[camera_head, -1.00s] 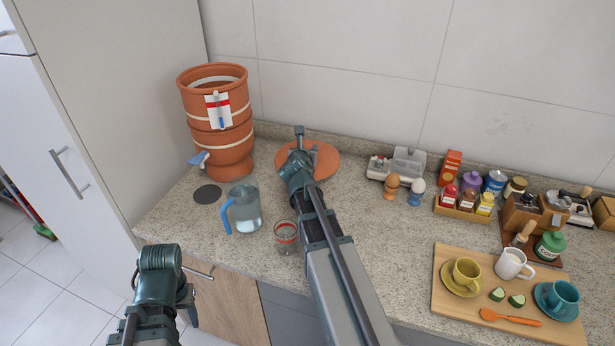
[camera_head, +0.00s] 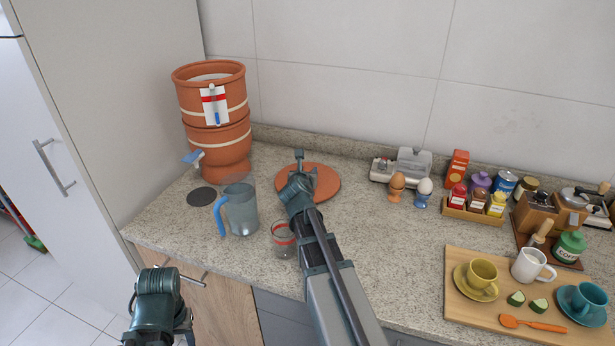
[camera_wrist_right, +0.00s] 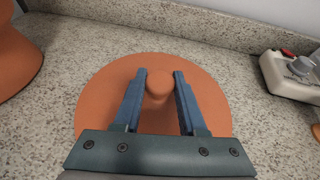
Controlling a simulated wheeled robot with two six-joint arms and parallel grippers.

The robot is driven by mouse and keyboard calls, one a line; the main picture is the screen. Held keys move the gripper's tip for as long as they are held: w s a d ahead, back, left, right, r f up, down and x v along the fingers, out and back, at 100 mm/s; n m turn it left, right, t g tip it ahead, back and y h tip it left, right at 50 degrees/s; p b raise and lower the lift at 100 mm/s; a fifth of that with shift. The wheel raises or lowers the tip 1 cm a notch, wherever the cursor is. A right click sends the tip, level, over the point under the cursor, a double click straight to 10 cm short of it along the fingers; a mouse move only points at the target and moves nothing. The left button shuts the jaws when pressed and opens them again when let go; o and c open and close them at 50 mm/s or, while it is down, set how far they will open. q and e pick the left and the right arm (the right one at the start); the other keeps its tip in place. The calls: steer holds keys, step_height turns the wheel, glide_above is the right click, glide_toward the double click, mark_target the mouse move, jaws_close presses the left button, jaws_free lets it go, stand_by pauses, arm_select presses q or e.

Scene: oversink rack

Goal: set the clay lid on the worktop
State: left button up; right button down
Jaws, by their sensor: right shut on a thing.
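The clay lid (camera_head: 324,184) is a flat, round, orange-brown disc at the back of the worktop (camera_head: 345,235), near the wall, to the right of the clay water filter (camera_head: 228,145). In the right wrist view the lid (camera_wrist_right: 215,108) lies flat under my right gripper (camera_wrist_right: 159,75). Its two fingers are on either side of the lid's round knob (camera_wrist_right: 158,83), shut on it. I cannot tell whether the lid's underside touches the worktop. My right wrist and arm cover part of the lid in the head view. Of my left arm only links show, at the bottom left.
A blue-handled jug (camera_head: 240,211) and a red-banded glass (camera_head: 284,240) stand left of my right arm. A wooden board (camera_head: 470,305) with cups lies at front right. The worktop's middle is clear.

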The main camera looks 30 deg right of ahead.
steer(key=shift+r, duration=0.1)
steer(key=shift+c, duration=2.3)
jaws_free()
steer(key=shift+s+a+r, duration=0.1)
steer(key=shift+s+r, duration=0.05)
steer(key=p+v, duration=0.4)
steer(key=v, duration=0.7)
steer(key=shift+s+a, duration=0.2)
steer(key=shift+a, duration=0.05)
steer(key=shift+r, duration=0.1)
